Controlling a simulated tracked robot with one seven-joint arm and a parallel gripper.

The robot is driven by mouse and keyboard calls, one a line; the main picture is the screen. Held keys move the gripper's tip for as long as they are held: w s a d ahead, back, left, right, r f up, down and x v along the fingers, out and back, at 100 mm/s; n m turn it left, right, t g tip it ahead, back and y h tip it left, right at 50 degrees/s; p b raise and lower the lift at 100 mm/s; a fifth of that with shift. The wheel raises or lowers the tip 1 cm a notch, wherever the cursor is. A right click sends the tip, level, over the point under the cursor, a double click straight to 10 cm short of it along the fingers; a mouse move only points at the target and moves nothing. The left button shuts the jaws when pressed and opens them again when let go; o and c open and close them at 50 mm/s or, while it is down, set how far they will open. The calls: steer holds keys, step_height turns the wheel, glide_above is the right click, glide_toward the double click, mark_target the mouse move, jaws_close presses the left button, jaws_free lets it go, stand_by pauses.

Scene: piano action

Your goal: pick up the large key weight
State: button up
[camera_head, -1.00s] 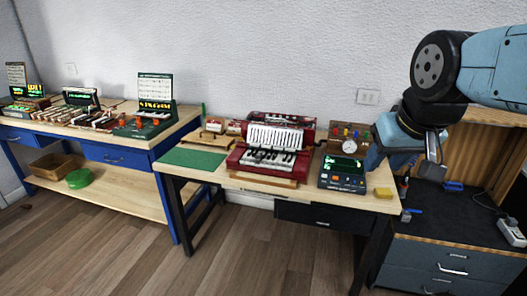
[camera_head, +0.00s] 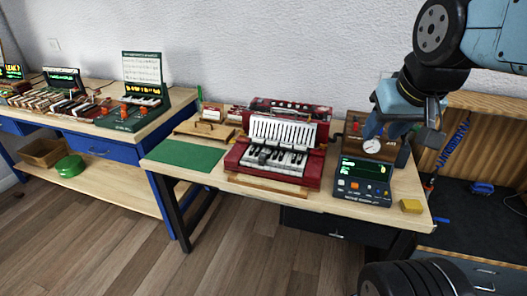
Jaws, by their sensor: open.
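I cannot make out for certain which item is the large key weight; things on the benches are too small to tell. On the far left blue bench is a row of piano keys and action parts (camera_head: 60,100) with small orange pieces among them. My gripper (camera_head: 405,126) is at the upper right, in front of a wooden stand (camera_head: 378,148) with a dial gauge (camera_head: 372,128). It is open, and I see nothing held in it. It partly hides the stand.
A red accordion (camera_head: 280,150) sits mid-table, with a green mat (camera_head: 187,155) to its left. A dark device with buttons (camera_head: 362,180) and a yellow block (camera_head: 411,206) are at the right. Wood floor (camera_head: 100,235) is clear in front. A dark cabinet top (camera_head: 490,235) is at far right.

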steer(key=shift+o, duration=1)
steer(key=shift+w+a, duration=0.1)
steer(key=shift+a, duration=0.1)
steer(key=shift+o, duration=0.2)
steer(key=w+a+f+t+y, duration=0.2)
steer(key=w+a+f+y, duration=0.1)
steer(key=w+a, duration=0.8)
steer(key=w, duration=0.3)
steer(key=shift+w+f, duration=0.3)
steer(key=shift+w, duration=0.05)
steer(key=w+a+f+m+t, duration=0.2)
steer(key=w+a+f, duration=0.5)
steer(key=w+a, duration=0.2)
steer(key=m+t+h, duration=0.2)
steer(key=h, duration=0.1)
glide_toward(261, 161)
steer(key=w+a+r, duration=0.1)
steer(key=a+r, duration=0.3)
steer(key=r, duration=0.2)
steer(key=s+f+t+h, duration=0.4)
steer(key=s+f+h, duration=0.1)
steer(key=f, duration=0.4)
steer(key=x, duration=1.3)
steer(key=shift+w+d+f, duration=0.1)
steer(key=shift+w+f, duration=0.15)
